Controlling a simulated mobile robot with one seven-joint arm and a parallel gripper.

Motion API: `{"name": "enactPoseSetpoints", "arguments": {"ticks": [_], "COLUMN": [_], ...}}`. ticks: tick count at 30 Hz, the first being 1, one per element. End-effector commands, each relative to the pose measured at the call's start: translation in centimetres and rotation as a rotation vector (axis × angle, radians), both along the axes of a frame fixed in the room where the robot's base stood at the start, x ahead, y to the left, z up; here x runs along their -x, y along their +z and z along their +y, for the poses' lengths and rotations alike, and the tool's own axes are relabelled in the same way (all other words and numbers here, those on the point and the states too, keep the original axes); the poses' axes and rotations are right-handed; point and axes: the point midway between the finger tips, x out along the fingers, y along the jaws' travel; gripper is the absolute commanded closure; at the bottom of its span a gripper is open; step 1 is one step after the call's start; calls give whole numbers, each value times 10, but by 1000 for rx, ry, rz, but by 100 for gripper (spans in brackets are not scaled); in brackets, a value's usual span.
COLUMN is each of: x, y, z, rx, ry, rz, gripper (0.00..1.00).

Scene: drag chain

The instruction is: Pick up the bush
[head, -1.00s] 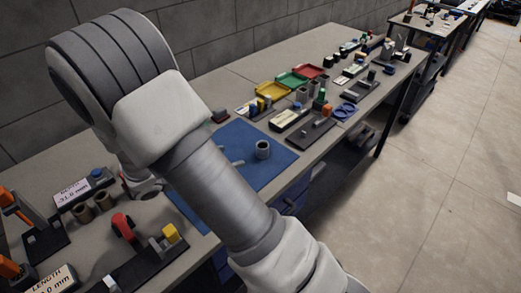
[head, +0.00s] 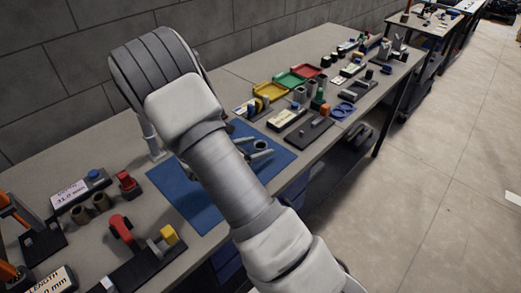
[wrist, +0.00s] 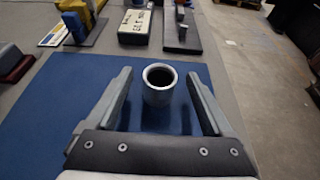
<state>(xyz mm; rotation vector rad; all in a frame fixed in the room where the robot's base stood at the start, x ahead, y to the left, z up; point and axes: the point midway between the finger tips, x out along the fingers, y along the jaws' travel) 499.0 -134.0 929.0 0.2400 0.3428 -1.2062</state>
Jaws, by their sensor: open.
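The bush (wrist: 158,93) is a short grey hollow cylinder standing upright on the blue mat (wrist: 50,120). My gripper (wrist: 160,74) is open, with one finger on each side of the bush in the wrist view. Gaps show between the bush and both fingers. Whether the fingertips are down at the bush's height is hard to tell.
Beyond the mat stand a dark fixture block (head: 309,132), a labelled block (head: 286,118) and yellow (head: 270,91), green and red trays. The mat around the bush is clear.

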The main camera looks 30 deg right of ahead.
Motion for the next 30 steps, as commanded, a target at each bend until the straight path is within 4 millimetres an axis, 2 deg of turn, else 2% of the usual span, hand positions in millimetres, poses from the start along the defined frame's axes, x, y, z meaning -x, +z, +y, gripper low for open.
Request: {"name": "enactPoseSetpoints", "arguments": {"ticks": [6,7,18,21,30], "x": [0,0,0,0,0], "y": [0,0,0,0,1], "z": [-1,-1,-1,-1,-1], "rx": [0,0,0,0,2], "ry": [1,1,0,0,0], "rz": [0,0,0,0,-2], "gripper": [14,18,84,100,100]}}
